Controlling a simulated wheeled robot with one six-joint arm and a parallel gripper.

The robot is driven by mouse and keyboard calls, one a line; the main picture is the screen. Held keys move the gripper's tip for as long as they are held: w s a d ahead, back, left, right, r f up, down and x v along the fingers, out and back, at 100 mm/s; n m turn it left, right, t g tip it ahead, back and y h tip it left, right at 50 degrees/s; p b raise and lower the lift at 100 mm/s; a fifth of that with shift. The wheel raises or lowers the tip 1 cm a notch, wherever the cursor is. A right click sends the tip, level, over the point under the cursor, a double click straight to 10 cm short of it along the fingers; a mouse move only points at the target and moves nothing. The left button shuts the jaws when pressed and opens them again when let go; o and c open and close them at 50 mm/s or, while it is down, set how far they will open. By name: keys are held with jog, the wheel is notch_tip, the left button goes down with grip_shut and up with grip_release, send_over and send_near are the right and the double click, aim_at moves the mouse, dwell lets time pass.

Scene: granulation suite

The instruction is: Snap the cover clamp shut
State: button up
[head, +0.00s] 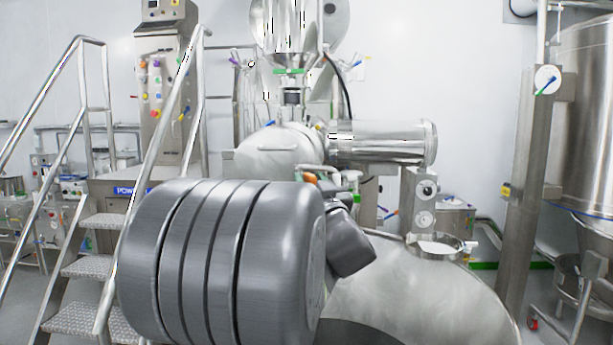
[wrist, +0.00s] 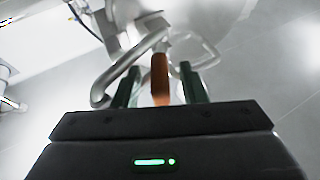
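The cover clamp's orange handle (wrist: 160,78) stands between the two dark green fingers of my gripper (wrist: 158,70) in the wrist view. A gap shows on each side of the handle, so the fingers are open around it. Bent metal bars (wrist: 118,70) of what looks like the clamp show just beyond the fingers. In the head view a small orange piece (head: 311,178), apparently the same handle, shows above my grey arm. My arm hides most of the clamp there, and I cannot tell whether the clamp is latched.
A steel machine with a horizontal cylinder (head: 380,143) stands behind my arm. A domed steel vessel (head: 420,295) fills the lower right. Steps with handrails (head: 88,265) stand at left. A steel post (head: 530,190) and large tank (head: 585,120) stand at right.

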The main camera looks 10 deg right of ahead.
jog(key=shift+w+a+r, duration=0.1)
jog(key=shift+w+r, duration=0.05)
jog(key=shift+w, duration=0.15)
grip_shut()
